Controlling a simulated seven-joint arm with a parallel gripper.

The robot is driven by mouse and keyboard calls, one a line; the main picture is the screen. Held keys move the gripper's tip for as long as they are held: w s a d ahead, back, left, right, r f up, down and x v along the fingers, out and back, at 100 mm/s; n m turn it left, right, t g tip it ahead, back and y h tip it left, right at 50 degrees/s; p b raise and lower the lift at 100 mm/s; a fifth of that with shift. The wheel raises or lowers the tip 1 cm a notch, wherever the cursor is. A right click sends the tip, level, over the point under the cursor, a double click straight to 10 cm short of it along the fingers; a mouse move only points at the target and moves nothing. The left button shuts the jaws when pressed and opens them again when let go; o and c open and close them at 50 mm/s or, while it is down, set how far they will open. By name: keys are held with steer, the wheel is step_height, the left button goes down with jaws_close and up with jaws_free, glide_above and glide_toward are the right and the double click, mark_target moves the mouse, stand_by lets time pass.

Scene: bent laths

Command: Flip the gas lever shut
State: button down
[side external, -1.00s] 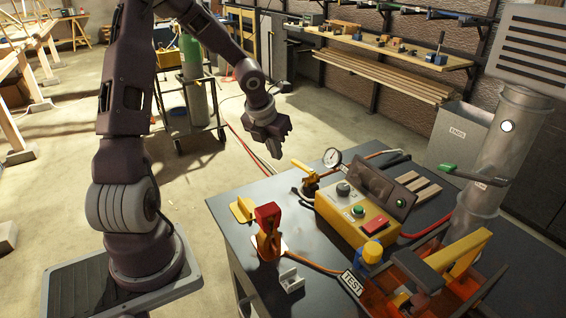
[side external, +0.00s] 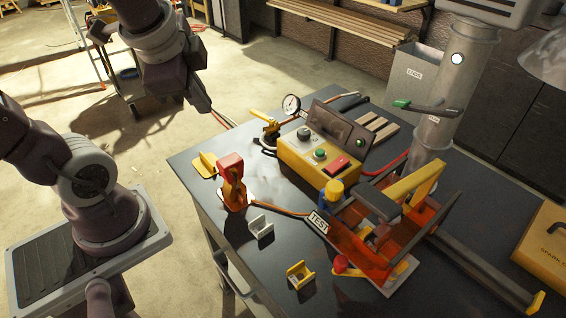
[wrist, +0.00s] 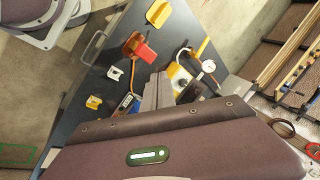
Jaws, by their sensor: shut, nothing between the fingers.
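The yellow lever (side external: 262,117) sits on a brass-coloured valve beside a round gauge at the table's back left edge, handle pointing up and left. It looks like the gas lever; its label is not readable. The lever also shows in the wrist view (wrist: 200,47), beyond and to the right of my fingers. My gripper (side external: 207,106) hangs in the air left of the lever in the side view, apart from it. Its fingers (wrist: 157,78) are together and hold nothing.
The round gauge (side external: 291,104) and yellow control box (side external: 315,155) stand close to the lever. A red-topped orange clamp (side external: 231,180) and yellow bracket (side external: 204,164) are in front. A green-handled lever (side external: 420,107) is on the metal duct (side external: 456,85).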

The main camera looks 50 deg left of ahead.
mark_target(262, 116)
steer(key=s+d+r+n+t+h, duration=0.1)
steer(key=s+d+n+h, duration=0.2)
steer(key=s+d+n, duration=0.3)
steer(key=w+a+f+n, duration=0.2)
steer(key=w+n, duration=0.3)
steer(key=w, duration=0.1)
steer(key=w+a+f+n, duration=0.2)
steer(key=w+n, duration=0.2)
steer(key=w, duration=0.3)
steer(key=w+a+f+n+y, duration=0.2)
steer(key=w+a+f+n, duration=0.1)
steer(key=a+f, duration=0.3)
steer(key=w+a+f+n+y, duration=0.1)
steer(key=w+a+f+n, duration=0.3)
steer(key=a+f, duration=0.2)
steer(key=w+a+f+n+y, duration=0.2)
steer(key=w+a+f+n, duration=0.1)
steer(key=a+f, duration=0.4)
steer(key=shift+w+a+n+g+y, duration=0.25)
steer(key=shift+a+n+g, duration=0.2)
steer(key=shift+a, duration=0.3)
steer(key=w, duration=0.3)
steer(key=shift+w+a+f, duration=0.15)
steer(key=shift+a+f, duration=0.05)
steer(key=shift+a, duration=0.15)
steer(key=shift+w, duration=0.4)
